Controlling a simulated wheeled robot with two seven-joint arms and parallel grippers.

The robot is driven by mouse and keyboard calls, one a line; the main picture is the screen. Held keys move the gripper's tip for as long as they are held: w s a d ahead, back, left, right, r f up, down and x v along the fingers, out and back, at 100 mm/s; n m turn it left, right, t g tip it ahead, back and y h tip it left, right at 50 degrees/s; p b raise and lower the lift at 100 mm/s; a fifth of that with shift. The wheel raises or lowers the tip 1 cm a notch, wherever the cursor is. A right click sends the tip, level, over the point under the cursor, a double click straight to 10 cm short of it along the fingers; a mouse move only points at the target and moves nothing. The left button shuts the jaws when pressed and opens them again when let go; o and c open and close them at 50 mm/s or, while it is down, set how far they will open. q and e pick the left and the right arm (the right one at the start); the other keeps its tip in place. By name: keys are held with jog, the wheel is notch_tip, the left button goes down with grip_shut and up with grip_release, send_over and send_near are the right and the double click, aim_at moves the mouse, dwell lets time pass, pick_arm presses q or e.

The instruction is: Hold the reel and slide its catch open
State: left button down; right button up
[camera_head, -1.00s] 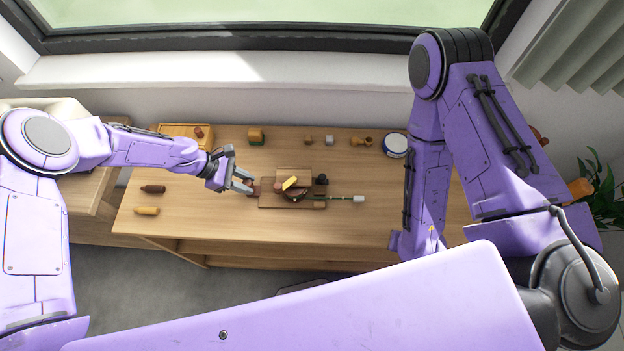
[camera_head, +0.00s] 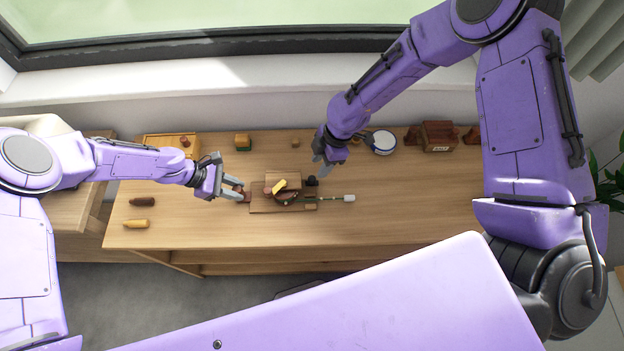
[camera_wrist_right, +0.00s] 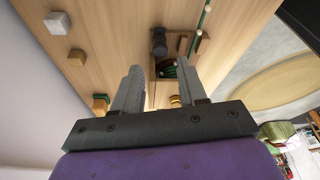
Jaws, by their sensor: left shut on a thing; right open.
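The reel assembly (camera_head: 290,196) sits on a brown wooden base on the table, with a yellow piece (camera_head: 279,187) on top and a green rod with a pale tip (camera_head: 349,198) reaching right. It also shows partly between the fingers in the right wrist view (camera_wrist_right: 168,66). I cannot make out the catch. My left gripper (camera_head: 243,193) is shut on the left end of the wooden base (camera_head: 257,203). My right gripper (camera_head: 322,172) is open and empty, just behind and right of the reel, near a dark knob (camera_head: 312,181).
A white-topped round tin (camera_head: 383,142) and a brown box (camera_head: 438,136) stand at the back right. A yellow-green block (camera_head: 242,142) and a tray (camera_head: 168,150) are at the back left. Two handles, dark (camera_head: 142,201) and yellow (camera_head: 136,223), lie front left. The table's right front is clear.

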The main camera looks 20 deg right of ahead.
aim_at(313, 178)
jog(key=shift+x, duration=3.45)
grip_shut()
